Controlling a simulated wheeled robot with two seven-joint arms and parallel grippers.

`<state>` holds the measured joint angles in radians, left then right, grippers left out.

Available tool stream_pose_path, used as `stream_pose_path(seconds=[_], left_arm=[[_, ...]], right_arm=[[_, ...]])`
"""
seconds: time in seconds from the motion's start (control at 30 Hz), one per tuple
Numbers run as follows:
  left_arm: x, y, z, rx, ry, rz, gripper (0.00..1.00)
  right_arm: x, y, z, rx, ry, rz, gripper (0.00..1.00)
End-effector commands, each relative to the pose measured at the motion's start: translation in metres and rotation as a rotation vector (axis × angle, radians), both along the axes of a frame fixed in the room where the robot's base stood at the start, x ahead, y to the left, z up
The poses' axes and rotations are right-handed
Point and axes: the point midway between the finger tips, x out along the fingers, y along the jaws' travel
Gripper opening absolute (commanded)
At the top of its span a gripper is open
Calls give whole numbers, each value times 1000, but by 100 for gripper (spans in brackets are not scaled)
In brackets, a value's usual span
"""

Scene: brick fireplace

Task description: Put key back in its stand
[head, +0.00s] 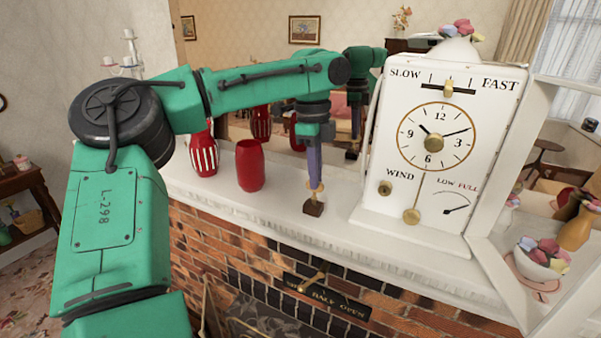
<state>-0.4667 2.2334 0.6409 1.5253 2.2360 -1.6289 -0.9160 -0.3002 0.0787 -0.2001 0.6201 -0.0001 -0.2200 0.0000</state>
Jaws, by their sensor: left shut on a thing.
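My left gripper (315,185) points straight down over the mantel, left of the white clock. Its fingers are shut on the key, which they hide almost wholly. A small dark brown block, the key's stand (313,208), sits on the mantel right under the fingertips. I cannot tell whether the key touches the stand or is in it. The clock (432,180) stands upright to the right, with a round WIND hole (384,190) low on its face. My right gripper is not in view.
A red vase (250,166) and a red-and-white striped vase (203,154) stand on the mantel (280,203) left of the gripper. A mirror behind reflects my arm. A white shelf with a flower cup (541,258) is at right. Below is brick, with a damper plate (327,297).

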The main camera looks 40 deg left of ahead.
Motion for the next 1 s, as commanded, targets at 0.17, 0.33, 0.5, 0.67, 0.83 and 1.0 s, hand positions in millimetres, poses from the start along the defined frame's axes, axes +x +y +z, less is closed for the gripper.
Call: stream_pose_path(seconds=[0.17,0.33,0.5,0.67,0.83,1.0], left_arm=[[0,0,-4,-1,-1,0,0],[0,0,-7,-2,-2,0,0],[1,0,-10,-2,-3,0,0],[1,-1,-13,-3,-3,-1,0],[1,-1,-13,-3,-4,-1,42],[1,-1,-13,-3,-4,-1,42]], right_arm=[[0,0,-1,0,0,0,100],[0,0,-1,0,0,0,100],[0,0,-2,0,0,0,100],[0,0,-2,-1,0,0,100],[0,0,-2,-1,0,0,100],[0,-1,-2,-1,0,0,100]])
